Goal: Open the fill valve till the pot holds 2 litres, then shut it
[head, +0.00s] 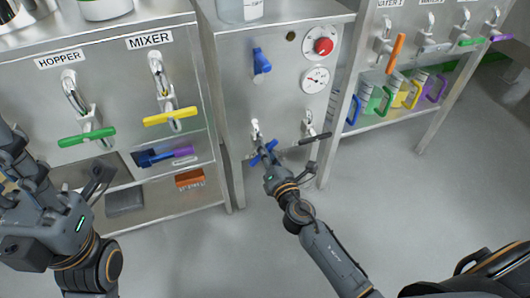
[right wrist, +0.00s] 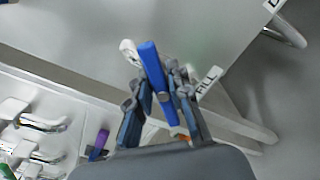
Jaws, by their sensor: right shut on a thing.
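The fill valve's blue handle (head: 255,158) is low on the front of the steel middle cabinet. My right gripper (head: 266,160) is at this handle. In the right wrist view the blue handle (right wrist: 158,84) stands between the fingers of my right gripper (right wrist: 160,105), which is shut on it. A white FILL label (right wrist: 208,80) shows beside it. A clear vessel (head: 240,10) stands on the cabinet top, cut off by the picture edge; its level cannot be read. My left arm is at the left edge, and its finger opening is unclear.
Beside the fill valve is a valve with a black handle (head: 315,138). Above are a blue lever (head: 261,62), a red button (head: 323,46) and a round gauge (head: 315,79). Green (head: 86,138) and yellow (head: 171,117) handles are at left. Colored-handled jugs (head: 378,100) stand right. Floor is clear.

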